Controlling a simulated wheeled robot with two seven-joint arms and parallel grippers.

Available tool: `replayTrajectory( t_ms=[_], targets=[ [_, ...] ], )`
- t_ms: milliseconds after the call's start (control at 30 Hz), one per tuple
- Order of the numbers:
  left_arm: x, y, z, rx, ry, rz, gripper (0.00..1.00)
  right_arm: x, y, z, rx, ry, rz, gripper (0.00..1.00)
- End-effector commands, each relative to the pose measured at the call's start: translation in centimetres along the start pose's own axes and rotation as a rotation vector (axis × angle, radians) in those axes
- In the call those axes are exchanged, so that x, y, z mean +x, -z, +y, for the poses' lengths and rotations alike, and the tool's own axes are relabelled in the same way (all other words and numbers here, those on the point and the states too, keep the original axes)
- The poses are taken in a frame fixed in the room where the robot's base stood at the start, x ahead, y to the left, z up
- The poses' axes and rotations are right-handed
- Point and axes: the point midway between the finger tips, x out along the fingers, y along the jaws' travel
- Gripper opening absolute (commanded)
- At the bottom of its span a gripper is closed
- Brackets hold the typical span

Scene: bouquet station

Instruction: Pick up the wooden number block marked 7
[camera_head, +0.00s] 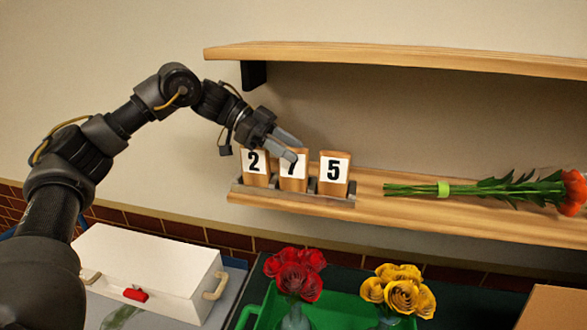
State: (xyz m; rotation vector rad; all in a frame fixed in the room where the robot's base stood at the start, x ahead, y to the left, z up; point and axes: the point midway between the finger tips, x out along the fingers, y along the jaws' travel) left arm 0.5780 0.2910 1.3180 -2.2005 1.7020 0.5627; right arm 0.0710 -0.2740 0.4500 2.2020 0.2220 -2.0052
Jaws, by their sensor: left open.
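The wooden number block marked 7 (293,182) stands upright in the middle of a row on the lower shelf, in a dark holder (265,192). The block marked 2 (256,180) stands to its left and the block marked 5 (333,187) to its right. My left gripper (291,149) is open, with its fingers pointing right and down at the top of the 7 block. One finger covers part of the block's upper edge. I cannot tell whether the fingers touch it. My right gripper is not in view.
An upper wooden shelf (400,56) overhangs the lower shelf (400,211). An orange flower bunch with a green band (444,189) lies at right. Below are a white box (150,270), red flowers (293,272) and yellow flowers (400,290) by a green tray (336,312).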

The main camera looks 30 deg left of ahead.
Motion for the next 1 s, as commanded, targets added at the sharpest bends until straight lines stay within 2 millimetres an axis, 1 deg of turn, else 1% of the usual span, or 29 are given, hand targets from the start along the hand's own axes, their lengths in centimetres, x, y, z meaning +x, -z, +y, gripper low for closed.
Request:
replayTrajectory(
  t_ms=[133, 167, 400, 467, 500, 867, 1000],
  targets=[
    [0.00, -0.05, -0.01, 0.000, 0.000, 0.000, 0.44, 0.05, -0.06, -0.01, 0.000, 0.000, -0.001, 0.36],
    [-0.01, -0.05, -0.01, 0.000, 0.000, 0.000, 0.41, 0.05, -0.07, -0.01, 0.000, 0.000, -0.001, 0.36],
    [-0.02, -0.04, -0.01, 0.000, 0.000, 0.000, 0.10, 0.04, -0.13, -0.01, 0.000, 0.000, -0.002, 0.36],
    [-0.02, -0.04, -0.01, 0.000, 0.000, 0.000, 0.02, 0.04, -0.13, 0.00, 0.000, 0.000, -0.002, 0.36],
    [-0.02, -0.04, -0.01, 0.000, 0.000, 0.000, 0.00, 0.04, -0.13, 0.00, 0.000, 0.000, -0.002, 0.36],
    [-0.06, 0.05, -0.01, 0.001, 0.000, 0.000, 0.00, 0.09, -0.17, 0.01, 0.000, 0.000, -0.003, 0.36],
    [-0.28, 0.57, -0.04, 0.003, 0.001, 0.001, 0.00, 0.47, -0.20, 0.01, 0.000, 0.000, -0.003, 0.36]
  ],
)
